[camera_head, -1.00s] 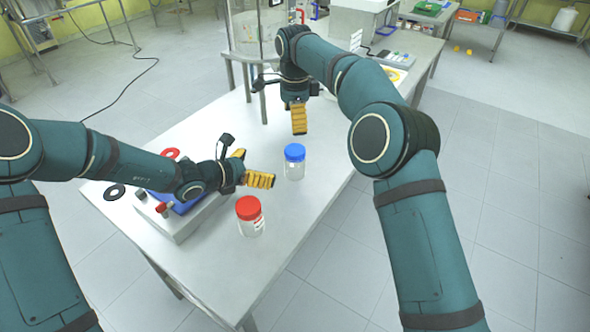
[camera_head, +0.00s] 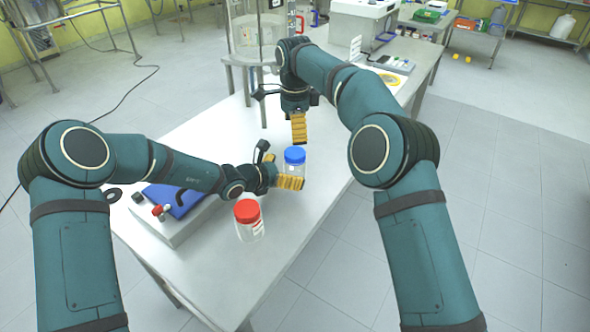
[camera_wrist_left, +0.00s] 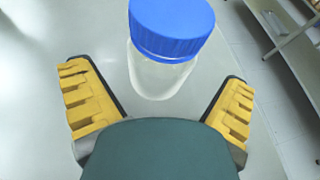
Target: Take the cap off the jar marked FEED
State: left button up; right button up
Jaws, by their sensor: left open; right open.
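A clear glass jar with a blue cap (camera_head: 295,155) stands upright on the table. It also shows in the left wrist view (camera_wrist_left: 172,28). A second clear jar with a red cap (camera_head: 247,211) stands upright nearer the front. I cannot read the FEED mark on either jar. My left gripper (camera_head: 287,172) is open and low at the blue-capped jar. In the left wrist view, its yellow fingers (camera_wrist_left: 160,100) are spread, with the jar ahead of the gap, apart from both fingers. My right gripper (camera_head: 299,130) is open, fingers down, just behind the blue cap.
The white table (camera_head: 290,240) is clear at the front and right. A device with a blue top (camera_head: 183,200) stands at the left under my left arm. A glass reactor on a metal frame (camera_head: 250,45) stands behind my right gripper.

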aim_at(295, 152)
pick_arm(q)
jog(key=shift+x, duration=1.7)
grip_shut()
pick_arm(e)
jog(key=shift+f+n, duration=0.2)
jog(key=shift+n, duration=0.8)
jog(key=shift+r+n, duration=0.15)
jog(key=shift+n, duration=1.05)
jog(key=shift+f, duration=3.95)
